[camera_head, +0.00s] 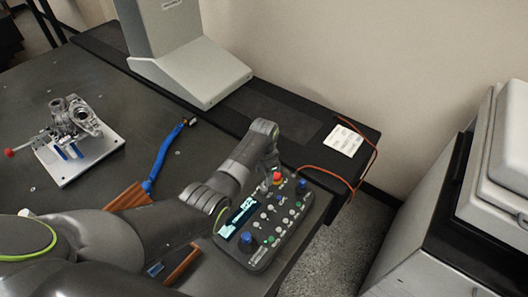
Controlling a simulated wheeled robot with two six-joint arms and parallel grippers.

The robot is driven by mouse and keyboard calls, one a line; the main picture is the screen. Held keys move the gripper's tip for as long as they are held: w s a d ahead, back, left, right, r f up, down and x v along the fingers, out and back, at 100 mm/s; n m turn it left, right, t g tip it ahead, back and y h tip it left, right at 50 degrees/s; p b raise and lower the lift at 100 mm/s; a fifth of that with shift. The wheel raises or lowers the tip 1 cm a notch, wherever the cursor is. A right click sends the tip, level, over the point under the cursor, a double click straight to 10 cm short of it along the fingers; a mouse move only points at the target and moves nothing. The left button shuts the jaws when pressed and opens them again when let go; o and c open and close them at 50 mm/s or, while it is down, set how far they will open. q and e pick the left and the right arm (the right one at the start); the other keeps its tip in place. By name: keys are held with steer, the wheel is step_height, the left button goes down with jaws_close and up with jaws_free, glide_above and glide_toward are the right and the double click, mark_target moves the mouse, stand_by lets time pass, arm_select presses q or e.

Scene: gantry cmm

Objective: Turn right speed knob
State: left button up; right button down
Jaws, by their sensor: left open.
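The control box (264,255) sits at the table's right edge. It carries a lit screen (238,216), a red button (277,178), a joystick and several small buttons. One blue knob (246,237) is at its near left corner, and another blue knob (301,184) is at its far right corner. I cannot tell from labels which knob is the speed knob. My left gripper (270,172) points down over the far end of the box, close to the red button and left of the far right blue knob. Its fingertips are small and partly hidden. My right gripper is not in view.
An orange cable (325,172) runs from the box past a white card (343,140). A grey gantry column (190,70) stands behind. A metal part on a plate (85,160) and a blue arm-like tool (165,158) lie left. A grey cabinet (420,240) stands right, beyond a floor gap.

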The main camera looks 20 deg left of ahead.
arm_select(q)
step_height(320, 180, up, 10)
stand_by(0.4)
steer(key=shift+f, duration=0.15)
